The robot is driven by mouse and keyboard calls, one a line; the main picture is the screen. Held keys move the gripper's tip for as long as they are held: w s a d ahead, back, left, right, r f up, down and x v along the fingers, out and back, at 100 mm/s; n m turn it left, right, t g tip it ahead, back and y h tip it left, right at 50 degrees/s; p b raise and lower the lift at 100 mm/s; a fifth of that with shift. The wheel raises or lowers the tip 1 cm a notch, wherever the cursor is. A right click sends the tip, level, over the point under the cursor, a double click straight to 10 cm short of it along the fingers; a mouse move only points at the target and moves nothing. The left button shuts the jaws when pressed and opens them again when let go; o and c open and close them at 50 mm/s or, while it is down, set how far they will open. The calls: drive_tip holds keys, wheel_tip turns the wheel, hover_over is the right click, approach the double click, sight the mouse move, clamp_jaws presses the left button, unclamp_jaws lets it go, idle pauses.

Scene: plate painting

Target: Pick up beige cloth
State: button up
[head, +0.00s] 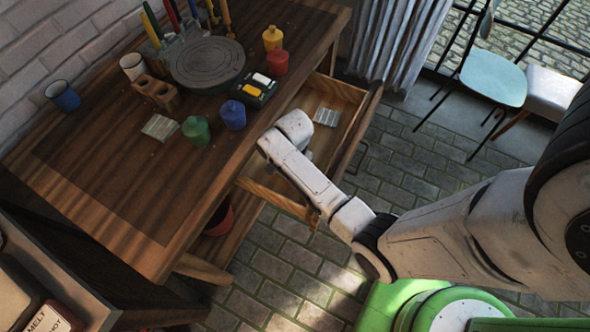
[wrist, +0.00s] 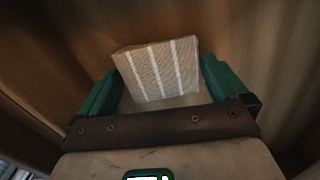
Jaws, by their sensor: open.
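A beige cloth with pale stripes (wrist: 160,72) lies on a brown wooden surface in the wrist view. My gripper (wrist: 157,68) has its green fingers spread, one on each side of the cloth. The cloth sits between them, and I cannot tell whether either finger touches it. In the head view my arm reaches into an open wooden drawer (head: 345,93), and its links hide the fingers and most of what is under them.
Another striped grey cloth (head: 326,117) lies in the drawer's far part. A folded cloth (head: 160,127) lies on the table (head: 110,165), near green (head: 196,130) and blue (head: 232,115) paint pots. The drawer walls stand close around my arm.

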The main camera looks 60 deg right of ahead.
drive_tip(key=shift+c, duration=0.2)
drive_tip(key=c, duration=0.7)
drive_tip(key=shift+r, duration=0.1)
drive_tip(key=shift+c, duration=0.2)
